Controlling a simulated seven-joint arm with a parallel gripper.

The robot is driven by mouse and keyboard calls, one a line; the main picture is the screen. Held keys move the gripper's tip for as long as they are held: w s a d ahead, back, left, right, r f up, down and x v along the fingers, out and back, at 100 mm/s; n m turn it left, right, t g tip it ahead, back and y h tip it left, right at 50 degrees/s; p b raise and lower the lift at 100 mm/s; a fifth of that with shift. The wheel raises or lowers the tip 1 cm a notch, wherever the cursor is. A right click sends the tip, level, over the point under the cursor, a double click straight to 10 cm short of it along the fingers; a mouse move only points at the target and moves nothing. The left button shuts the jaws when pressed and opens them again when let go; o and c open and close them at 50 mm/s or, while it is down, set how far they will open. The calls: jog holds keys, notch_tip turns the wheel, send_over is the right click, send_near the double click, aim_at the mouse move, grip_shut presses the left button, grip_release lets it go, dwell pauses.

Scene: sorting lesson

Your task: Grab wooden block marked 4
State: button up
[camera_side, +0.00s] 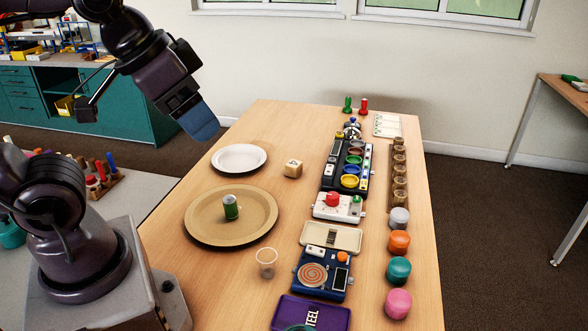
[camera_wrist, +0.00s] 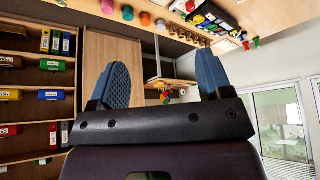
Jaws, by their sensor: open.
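A small light wooden block (camera_side: 293,169) sits on the table (camera_side: 170,215), right of the white plate. A dark mark shows on it, too small to read. My gripper (camera_side: 199,121) is raised above the table's left edge, up and to the left of the block and well apart from it. In the wrist view my gripper (camera_wrist: 163,78) shows two blue fingers spread apart with nothing held between them. I cannot make out the block in the wrist view.
A white plate (camera_side: 239,158) and a tan plate (camera_side: 207,229) bearing a green can (camera_side: 231,207) lie left of and below the block. A clear cup (camera_side: 266,262) stands in front. Devices, including a black panel (camera_side: 328,180), and colored knobs line the right side.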

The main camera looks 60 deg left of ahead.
jog(key=m+t+y, duration=0.4)
jog(key=m+y, duration=0.4)
jog(key=m, duration=1.6)
send_near(293, 163)
jog(key=s, duration=0.1)
jog(key=s+d+r, duration=0.1)
jog(key=s, duration=0.1)
jog(key=shift+s+d+r, duration=0.2)
jog(key=shift+s+d, duration=0.1)
jog(key=m, duration=0.1)
jog(key=m+t, duration=0.1)
jog(key=m, duration=0.1)
jog(key=a+f+m, duration=0.1)
jog(key=m, duration=0.1)
jog(key=shift+w+t+h, duration=0.25)
jog(key=shift+t+h, duration=0.15)
jog(key=shift+w+f+m, duration=0.1)
jog(key=shift+f+m, duration=0.05)
jog(key=shift+m, duration=0.15)
jog(key=x, duration=1.2)
jog(key=shift+w+a+f, duration=0.15)
jog(key=shift+w+a, duration=0.05)
jog(key=shift+w, duration=0.05)
